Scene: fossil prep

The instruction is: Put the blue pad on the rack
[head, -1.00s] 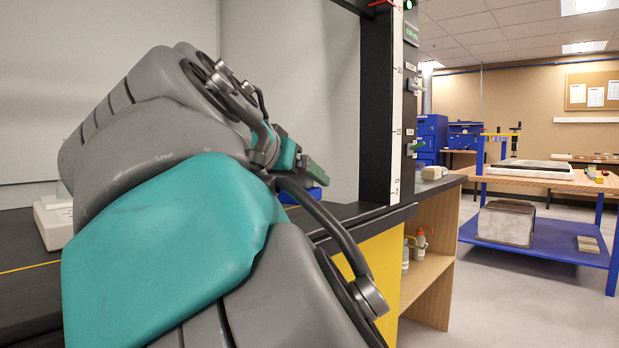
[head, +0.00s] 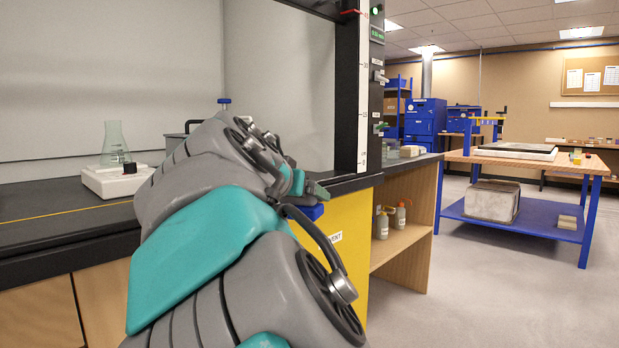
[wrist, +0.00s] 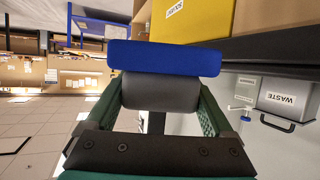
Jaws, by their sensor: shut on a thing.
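The blue pad (wrist: 165,58) sits between the green fingers of my gripper (wrist: 160,95) in the wrist view, with a dark grey rounded part below it in the picture. My gripper is shut on this piece. In the head view my gripper (head: 314,190) is small and partly hidden behind my arm, and a bit of the blue pad (head: 310,212) shows under it, in front of the black bench's end. I cannot tell for certain which thing is the rack; a blue shelf unit (head: 397,84) stands far back.
A black bench (head: 60,220) with a fume hood runs along the left, bearing a flask (head: 114,145) on a white device. Bottles (head: 400,214) stand on the bench-end shelf. A blue-legged worktable (head: 590,165) is at right. Open floor (head: 480,290) lies between. A WASTE bin (wrist: 290,98) shows in the wrist view.

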